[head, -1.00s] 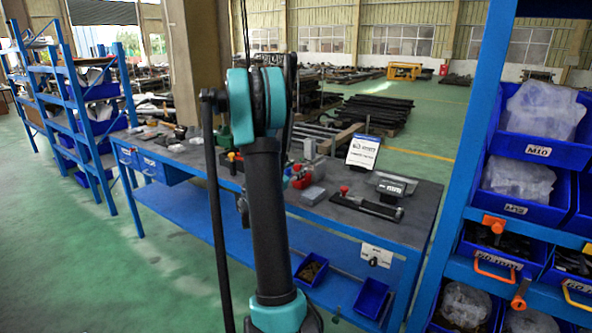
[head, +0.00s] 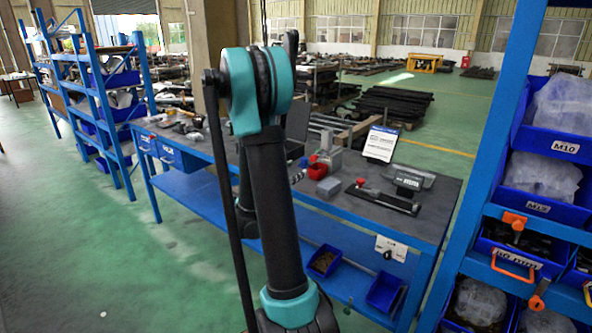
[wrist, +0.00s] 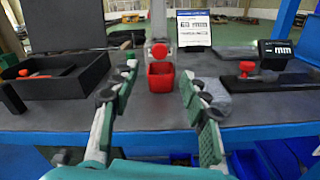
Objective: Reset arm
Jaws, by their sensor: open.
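My arm rises in the middle of the head view, and its end is hidden behind its own links there. In the wrist view my gripper (wrist: 163,108) is open, with its two fingers spread and nothing between them that it touches. Beyond the fingers, a small red bin (wrist: 160,77) sits on the dark workbench (wrist: 260,104). The red bin also shows in the head view (head: 317,170), just right of my arm. The blue-framed workbench appears there too (head: 440,200).
A grey device with a display (head: 408,178) and a printed sign (head: 381,143) stand on the bench. A blue rack with labelled bins (head: 545,140) stands close on the right. Blue shelves (head: 100,90) stand at the left. Green floor at the left (head: 100,240) is clear.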

